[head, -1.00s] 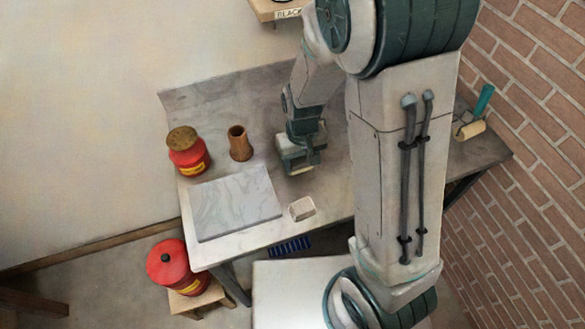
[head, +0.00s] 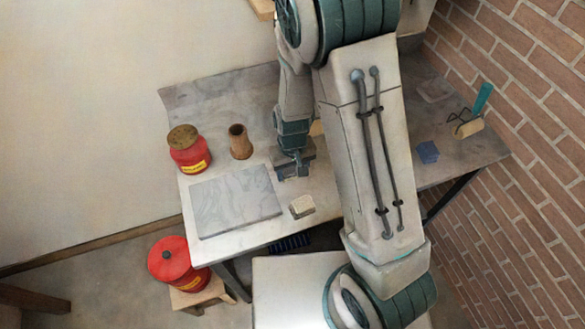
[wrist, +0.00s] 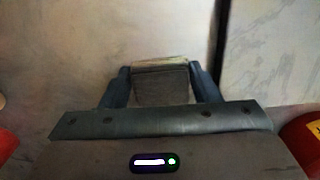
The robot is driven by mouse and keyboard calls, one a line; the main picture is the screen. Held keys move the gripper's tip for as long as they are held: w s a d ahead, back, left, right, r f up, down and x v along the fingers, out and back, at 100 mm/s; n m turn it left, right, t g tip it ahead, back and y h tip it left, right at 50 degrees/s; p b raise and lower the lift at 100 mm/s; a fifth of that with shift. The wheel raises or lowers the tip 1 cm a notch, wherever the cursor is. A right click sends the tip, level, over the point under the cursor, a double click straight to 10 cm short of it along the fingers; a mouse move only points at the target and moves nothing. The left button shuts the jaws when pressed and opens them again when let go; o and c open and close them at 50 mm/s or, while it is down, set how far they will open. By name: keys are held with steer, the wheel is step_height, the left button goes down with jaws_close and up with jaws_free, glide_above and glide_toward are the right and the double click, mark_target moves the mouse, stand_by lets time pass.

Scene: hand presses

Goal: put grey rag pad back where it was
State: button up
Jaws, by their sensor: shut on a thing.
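My gripper (head: 291,174) hangs low over the table, just right of the marble slab's far right corner. In the wrist view its two fingers (wrist: 160,88) are closed on the sides of the grey rag pad (wrist: 161,86), a dark grey block with a paler beige edge. In the head view the pad is mostly hidden by the gripper, and I cannot tell whether it touches the table. A small pale speckled block (head: 302,206) lies at the table's front edge, apart from the gripper.
Left of the gripper are the marble slab (head: 235,202), a wooden cup (head: 239,142) and a red can (head: 188,150). A blue block (head: 428,152), a pale square (head: 435,90) and a roller (head: 468,126) lie on the right. Another red can (head: 172,262) stands on a stool below.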

mark_target(293, 169)
steer(key=o, duration=1)
steer(key=shift+f, duration=0.15)
step_height(293, 169, up, 12)
steer(key=shift+s+d+r+m+t, duration=0.6)
steer(key=shift+s+d+r, duration=1.35)
steer(key=shift+r, duration=0.45)
steer(key=shift+s+d+r+m+t, duration=0.45)
steer(key=shift+s+d+r+t, duration=0.15)
steer(key=shift+s+d+r, duration=1.6)
steer(key=shift+s+d+r+m+t, duration=0.6)
steer(key=shift+s+d+r, duration=1.15)
steer(key=shift+r, duration=0.8)
